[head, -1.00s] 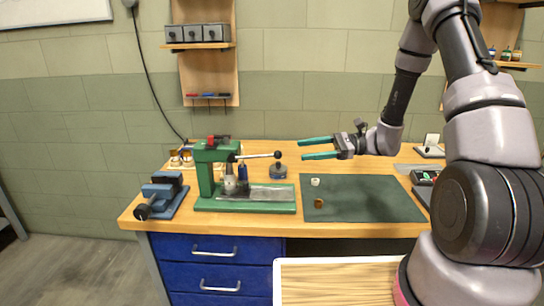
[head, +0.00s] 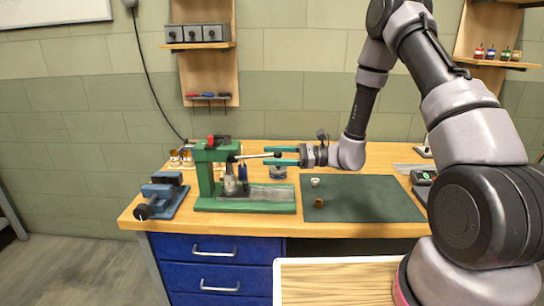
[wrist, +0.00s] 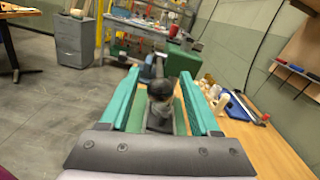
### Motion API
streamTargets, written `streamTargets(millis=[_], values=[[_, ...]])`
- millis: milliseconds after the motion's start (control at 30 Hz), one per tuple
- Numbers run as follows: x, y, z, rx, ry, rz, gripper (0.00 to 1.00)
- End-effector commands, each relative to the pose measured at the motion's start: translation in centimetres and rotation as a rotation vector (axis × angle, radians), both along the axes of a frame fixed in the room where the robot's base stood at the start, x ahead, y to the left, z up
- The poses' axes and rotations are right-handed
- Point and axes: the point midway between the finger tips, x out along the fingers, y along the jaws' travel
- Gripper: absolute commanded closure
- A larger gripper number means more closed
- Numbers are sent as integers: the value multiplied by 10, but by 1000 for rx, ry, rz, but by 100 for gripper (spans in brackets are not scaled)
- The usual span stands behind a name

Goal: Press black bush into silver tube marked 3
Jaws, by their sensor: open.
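The green arbor press (head: 204,175) stands on the bench in the head view. Its lever ends in a black ball knob, which the wrist view shows (wrist: 160,90) between my fingers. My gripper (head: 270,155) is open, its teal fingers on either side of the knob; contact cannot be told. A small silver-grey tube (head: 230,185) stands upright under the press ram. A dark blue upright part (head: 243,173) is close beside it. I cannot read a number on the tube, and I cannot make out the black bush at this size.
A blue vise (head: 162,192) stands at the left bench end. A round grey object (head: 278,172) stands below my gripper. Small brass-coloured parts (head: 182,158) stand behind the press.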

Motion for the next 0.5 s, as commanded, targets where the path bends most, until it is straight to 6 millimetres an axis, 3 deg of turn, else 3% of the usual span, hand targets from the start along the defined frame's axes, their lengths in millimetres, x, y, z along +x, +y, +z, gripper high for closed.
streamTargets(millis=[300,333,467,500], values=[[0,4,0,0,0,0,37],[0,3,0,0,0,0,44],[0,3,0,0,0,0,94],[0,3,0,0,0,0,100]])
